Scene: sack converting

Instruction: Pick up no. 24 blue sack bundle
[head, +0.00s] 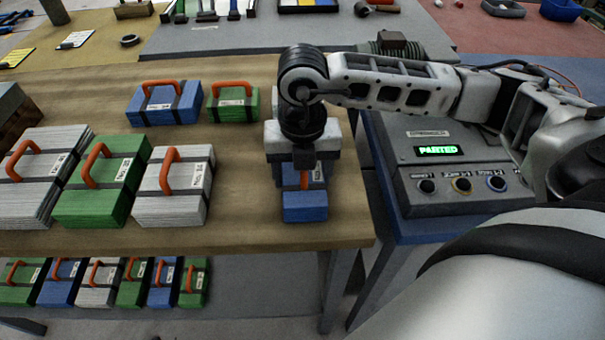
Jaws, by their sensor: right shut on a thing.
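A blue sack bundle (305,206) lies at the right end of the wooden table, near its front edge. My right gripper (304,178) is above it, pointing down, and is shut on its orange handle. The gripper and wrist hide the back of this bundle, and I cannot read its number. Another blue bundle (158,104) with an orange handle and dark straps lies further back on the table. My left gripper is not in view.
White (180,190) and green (108,192) bundles stand on the table (240,232) at left, a small green one (234,105) behind. Several bundles lie on a lower level. A grey control box (440,165) with a green "PARTED" display is at right.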

